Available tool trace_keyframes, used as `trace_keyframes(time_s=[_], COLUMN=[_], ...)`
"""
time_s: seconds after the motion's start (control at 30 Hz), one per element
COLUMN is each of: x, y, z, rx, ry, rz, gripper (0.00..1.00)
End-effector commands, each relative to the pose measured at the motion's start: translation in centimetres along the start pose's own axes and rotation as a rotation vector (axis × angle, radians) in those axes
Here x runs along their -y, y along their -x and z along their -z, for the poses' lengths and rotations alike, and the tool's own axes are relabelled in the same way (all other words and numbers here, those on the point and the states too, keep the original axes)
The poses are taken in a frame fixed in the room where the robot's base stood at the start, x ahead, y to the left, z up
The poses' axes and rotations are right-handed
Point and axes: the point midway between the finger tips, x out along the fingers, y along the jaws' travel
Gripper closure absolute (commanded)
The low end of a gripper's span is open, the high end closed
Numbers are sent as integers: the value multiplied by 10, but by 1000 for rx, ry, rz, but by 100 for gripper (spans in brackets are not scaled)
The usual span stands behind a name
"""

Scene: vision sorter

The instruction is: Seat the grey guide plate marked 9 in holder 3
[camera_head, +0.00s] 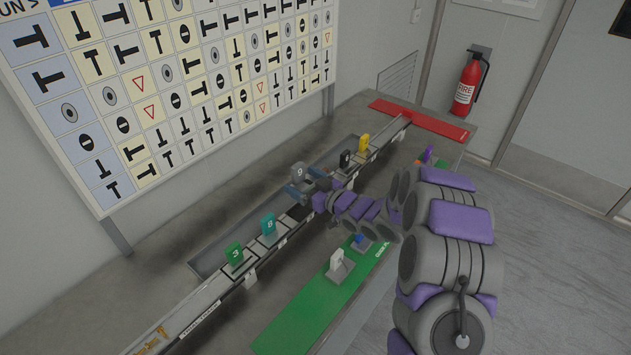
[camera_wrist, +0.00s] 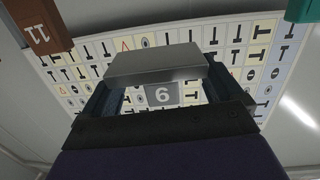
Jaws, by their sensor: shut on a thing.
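My gripper (camera_head: 308,184) is shut on the grey guide plate marked 9 (camera_head: 299,171) and holds it above the row of holders. In the wrist view, the grey plate (camera_wrist: 155,66) sits between the two fingers, its number upside down. Below my gripper, a dark gap (camera_head: 298,213) shows in the holder rail (camera_head: 213,290), between the teal plate (camera_head: 268,224) and the black plate (camera_head: 345,158). The holder numbers are too small to read, so I cannot tell which one is holder 3.
A green plate marked 3 (camera_head: 234,254) and a yellow plate (camera_head: 363,144) also stand on the rail. A symbol board (camera_head: 160,90) stands behind. A red strip (camera_head: 425,118) lies at the far end.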

Motion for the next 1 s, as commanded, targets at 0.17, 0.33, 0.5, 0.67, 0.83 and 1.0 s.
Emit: trace_keyframes(time_s=[0.17,0.33,0.5,0.67,0.83,1.0], x=[16,18,18,19,19,20], y=[4,4,4,3,2,1], z=[6,5,-3,-14,-27,-39], rx=[-61,-72,-70,-70,-69,-68], ry=[2,2,1,0,1,1], rz=[59,68,68,68,67,67], gripper=[45,45,45,45,45,45])
